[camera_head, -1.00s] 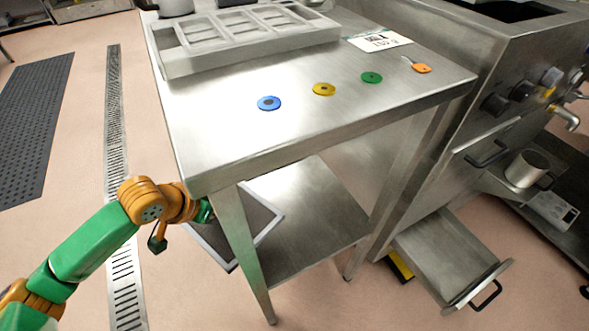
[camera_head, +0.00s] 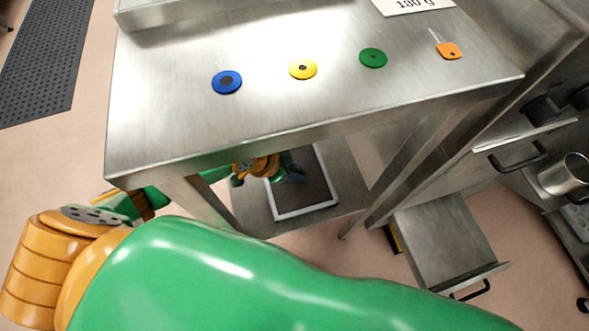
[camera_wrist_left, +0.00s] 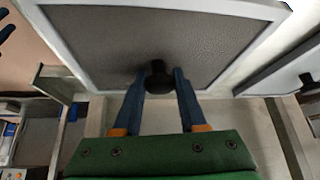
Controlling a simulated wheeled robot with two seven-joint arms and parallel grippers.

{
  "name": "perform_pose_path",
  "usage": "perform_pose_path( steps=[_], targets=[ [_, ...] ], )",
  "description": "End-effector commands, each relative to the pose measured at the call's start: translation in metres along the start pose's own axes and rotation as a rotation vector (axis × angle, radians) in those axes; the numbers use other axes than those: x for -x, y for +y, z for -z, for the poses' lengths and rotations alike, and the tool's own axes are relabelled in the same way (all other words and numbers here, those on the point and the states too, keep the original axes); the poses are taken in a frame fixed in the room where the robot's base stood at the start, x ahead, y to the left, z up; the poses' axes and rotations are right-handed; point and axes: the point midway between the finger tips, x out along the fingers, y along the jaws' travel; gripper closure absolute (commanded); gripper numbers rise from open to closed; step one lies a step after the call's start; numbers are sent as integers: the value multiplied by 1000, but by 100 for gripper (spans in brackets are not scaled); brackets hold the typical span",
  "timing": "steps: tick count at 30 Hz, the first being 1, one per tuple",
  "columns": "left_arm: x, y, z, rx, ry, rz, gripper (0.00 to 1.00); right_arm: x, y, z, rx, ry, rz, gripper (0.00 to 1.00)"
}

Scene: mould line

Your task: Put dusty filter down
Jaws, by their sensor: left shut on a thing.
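The dusty filter (camera_head: 311,193) is a dark grey mesh panel in a pale metal frame. In the head view it is at the lower shelf (camera_head: 345,168) of the steel table, seen under the tabletop. I cannot tell whether it rests on the shelf. My left gripper (camera_head: 292,171) is at the filter's upper left part in the head view. In the left wrist view the filter (camera_wrist_left: 215,45) fills the top, and the left gripper (camera_wrist_left: 158,82) is shut on its dark knob (camera_wrist_left: 158,77). My right gripper is not in view.
The tabletop (camera_head: 180,125) lies above my left forearm and holds blue (camera_head: 227,82), yellow (camera_head: 303,69) and green (camera_head: 373,58) discs and an orange-tagged key (camera_head: 448,50). An open drawer (camera_head: 445,240) juts out at right. A table leg (camera_head: 200,203) stands beside my arm.

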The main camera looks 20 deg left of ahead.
Motion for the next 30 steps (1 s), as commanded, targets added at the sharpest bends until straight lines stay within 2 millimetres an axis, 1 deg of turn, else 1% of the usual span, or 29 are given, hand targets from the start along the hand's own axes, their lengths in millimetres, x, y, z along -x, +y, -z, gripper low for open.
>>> perform_pose_path(
  steps=[1,6,10,11,12,13,14,22,24,26,29,30],
  targets=[
    [-7,0,-4,1,0,0,100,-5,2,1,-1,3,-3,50],
    [-4,0,-2,1,2,0,100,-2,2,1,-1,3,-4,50],
    [-7,0,-4,1,2,0,100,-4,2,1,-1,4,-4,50],
    [-7,0,-4,1,1,0,54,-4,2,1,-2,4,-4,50],
    [-6,0,-4,1,1,0,43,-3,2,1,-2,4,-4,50],
    [-6,0,-4,1,1,0,35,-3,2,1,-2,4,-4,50],
    [-6,0,-4,1,1,0,29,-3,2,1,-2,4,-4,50],
    [-6,0,-3,1,1,0,29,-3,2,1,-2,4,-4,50],
    [-2,0,-1,0,1,0,29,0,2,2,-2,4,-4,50],
    [7,-1,-1,0,0,1,29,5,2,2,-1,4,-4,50],
    [31,-1,0,0,-1,1,29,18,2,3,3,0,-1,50],
    [42,-1,1,0,-1,1,29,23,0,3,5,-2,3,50]
  ],
)
